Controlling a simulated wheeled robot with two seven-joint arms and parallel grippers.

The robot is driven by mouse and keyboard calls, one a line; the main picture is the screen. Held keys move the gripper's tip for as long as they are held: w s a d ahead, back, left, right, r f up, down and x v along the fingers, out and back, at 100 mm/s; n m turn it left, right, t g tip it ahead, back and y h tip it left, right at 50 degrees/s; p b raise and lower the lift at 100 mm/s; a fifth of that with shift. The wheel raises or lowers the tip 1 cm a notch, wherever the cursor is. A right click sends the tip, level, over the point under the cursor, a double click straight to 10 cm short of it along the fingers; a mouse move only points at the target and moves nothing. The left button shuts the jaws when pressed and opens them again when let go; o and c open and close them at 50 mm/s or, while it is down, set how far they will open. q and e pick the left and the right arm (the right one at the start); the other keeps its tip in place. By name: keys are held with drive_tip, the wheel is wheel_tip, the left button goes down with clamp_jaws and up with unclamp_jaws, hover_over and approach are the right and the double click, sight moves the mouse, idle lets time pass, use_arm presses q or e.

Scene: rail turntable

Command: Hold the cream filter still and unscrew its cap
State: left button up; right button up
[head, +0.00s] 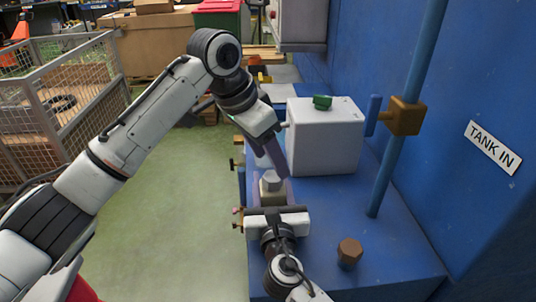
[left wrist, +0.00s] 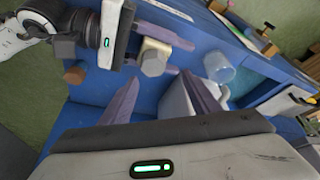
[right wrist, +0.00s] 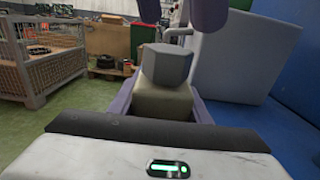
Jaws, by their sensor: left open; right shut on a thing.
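The cream filter (head: 271,197) stands upright on the blue bench top, with its grey faceted cap (head: 272,180) on top. My right gripper (head: 272,201) is shut on the filter's cream body, which shows between its fingers in the right wrist view (right wrist: 165,103); the cap (right wrist: 166,65) rises above them. My left gripper (head: 271,158) is open and empty just above and behind the cap, its fingers pointing down. In the left wrist view the cap (left wrist: 153,63) lies beyond the two spread fingertips, apart from them. The filter's lower part is hidden by my right gripper.
A white box (head: 325,145) with a green knob (head: 322,102) stands close behind and right of the filter. A brown hex-topped piece (head: 349,252) stands at the front right. A blue vertical pipe (head: 392,165) with a brass block (head: 404,116) rises at the right.

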sight(270, 175)
use_arm(q)
drive_tip(key=m, duration=0.2)
drive_tip(key=m+g, duration=0.1)
drive_tip(key=m, duration=0.1)
drive_tip(key=m+g, duration=0.1)
drive_tip(key=m, duration=0.1)
drive_tip(key=shift+w, duration=0.25)
drive_tip(key=shift+f, duration=0.1)
drive_tip(key=shift+h, duration=0.3)
drive_tip(key=shift+s+f, duration=0.25)
drive_tip(key=shift+f, duration=0.75)
drive_tip(key=shift+s+f, duration=0.2)
drive_tip(key=shift+f, duration=0.75)
drive_tip(key=shift+c, duration=0.2)
drive_tip(key=c, duration=1.3)
drive_tip(key=n+t, duration=0.1)
drive_tip(key=n, duration=0.3)
drive_tip(key=shift+s+d, duration=0.1)
drive_tip(key=shift+s, duration=0.05)
drive_tip(key=shift+n+t, duration=0.5)
drive_tip(key=shift+n, duration=0.6)
use_arm(e)
drive_tip(key=shift+a, duration=0.1)
